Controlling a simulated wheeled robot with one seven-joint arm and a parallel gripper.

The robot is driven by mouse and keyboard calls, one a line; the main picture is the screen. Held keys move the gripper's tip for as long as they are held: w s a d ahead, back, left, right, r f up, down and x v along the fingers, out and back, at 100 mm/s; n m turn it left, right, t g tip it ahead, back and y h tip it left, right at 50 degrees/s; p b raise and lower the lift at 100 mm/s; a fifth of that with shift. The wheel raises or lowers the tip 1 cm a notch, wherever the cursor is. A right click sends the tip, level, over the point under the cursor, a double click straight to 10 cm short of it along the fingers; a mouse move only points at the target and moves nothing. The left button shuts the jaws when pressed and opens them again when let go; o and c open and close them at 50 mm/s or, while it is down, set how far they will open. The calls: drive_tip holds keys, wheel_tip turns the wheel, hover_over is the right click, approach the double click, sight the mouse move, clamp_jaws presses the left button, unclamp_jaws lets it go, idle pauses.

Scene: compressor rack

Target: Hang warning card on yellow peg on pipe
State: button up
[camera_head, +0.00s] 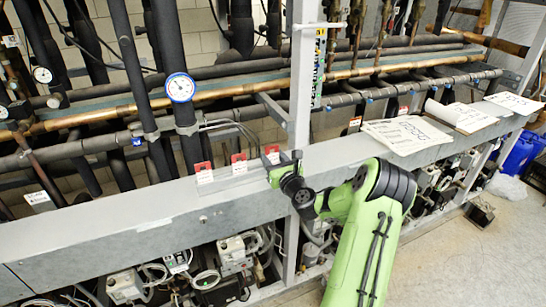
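Three red-and-white cards stand on the grey beam: a left card (204,173), a middle card (239,163) and a right card (272,154). My green arm reaches in from the lower right. My dark gripper (280,166) is at the beam's upper edge, right beside the right card and partly overlapping it in the picture. I cannot tell whether the fingers touch or hold that card. Insulated and copper pipes run behind the beam. A small yellow spot (321,32) shows high on the upright strip; I cannot tell whether it is the peg.
A grey steel post (303,80) rises just behind my gripper. A blue-rimmed gauge (181,88) sits on a pipe at the left. Papers (407,134) and an open binder (461,116) lie on the beam at the right. Open floor shows at the lower right.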

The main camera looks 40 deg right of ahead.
drive_tip(key=shift+r, duration=0.1)
wheel_tip(320, 180, up, 3)
drive_tip(key=p, duration=0.3)
drive_tip(key=shift+r, duration=0.95)
drive_tip(key=shift+s+a+r, duration=0.25)
drive_tip(key=shift+s+r, duration=0.25)
drive_tip(key=shift+s, duration=0.3)
drive_tip(key=shift+s+a+r, duration=0.25)
drive_tip(key=shift+s+r, duration=0.25)
drive_tip(key=shift+s, duration=0.35)
drive_tip(key=shift+s+a+r, duration=0.25)
drive_tip(key=shift+s+r, duration=0.25)
drive_tip(key=shift+s, duration=0.3)
